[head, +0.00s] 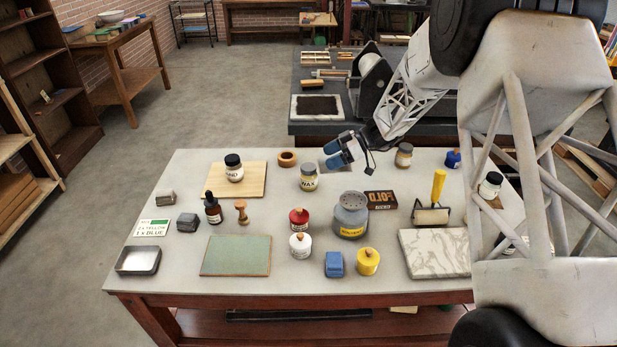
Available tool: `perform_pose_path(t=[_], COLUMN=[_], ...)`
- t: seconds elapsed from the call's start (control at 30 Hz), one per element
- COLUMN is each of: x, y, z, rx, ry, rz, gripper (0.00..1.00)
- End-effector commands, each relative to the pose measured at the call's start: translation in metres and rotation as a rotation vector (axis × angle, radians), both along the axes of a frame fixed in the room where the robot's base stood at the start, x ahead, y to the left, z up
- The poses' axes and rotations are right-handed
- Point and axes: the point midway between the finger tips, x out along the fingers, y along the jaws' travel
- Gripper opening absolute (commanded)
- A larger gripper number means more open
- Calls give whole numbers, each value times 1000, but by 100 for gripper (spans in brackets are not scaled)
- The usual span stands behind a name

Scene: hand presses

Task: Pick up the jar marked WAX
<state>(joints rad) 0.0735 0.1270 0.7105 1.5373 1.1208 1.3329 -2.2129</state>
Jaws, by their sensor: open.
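The jar marked WAX (309,182) stands upright on the grey tabletop, near the middle of the table's back half. It has a pale label with dark letters and a grey-brown lid. My gripper (332,154), with blue fingers, is open and empty. In the head view it appears just above and to the right of the WAX jar, apart from it. The jar's label and lid are in plain sight. I cannot tell the exact height of the fingers over the table.
A black-lidded jar (234,173) stands on a wooden board (255,187) to the left. A wooden ring (287,159) is close behind the WAX jar. A grey solvent can (351,217), a red pot (299,219) and a dark box (380,200) stand in front. Another jar (404,156) is behind right.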

Motion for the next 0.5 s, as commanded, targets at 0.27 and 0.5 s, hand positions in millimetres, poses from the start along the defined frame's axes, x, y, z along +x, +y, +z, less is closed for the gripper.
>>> perform_pose_path(t=[0.27, 0.5], x=[29, 32], y=[1, 1], z=[-35, -37], rx=[91, 98], ry=[-115, -129], rz=[23, 25], gripper=[86, 86])
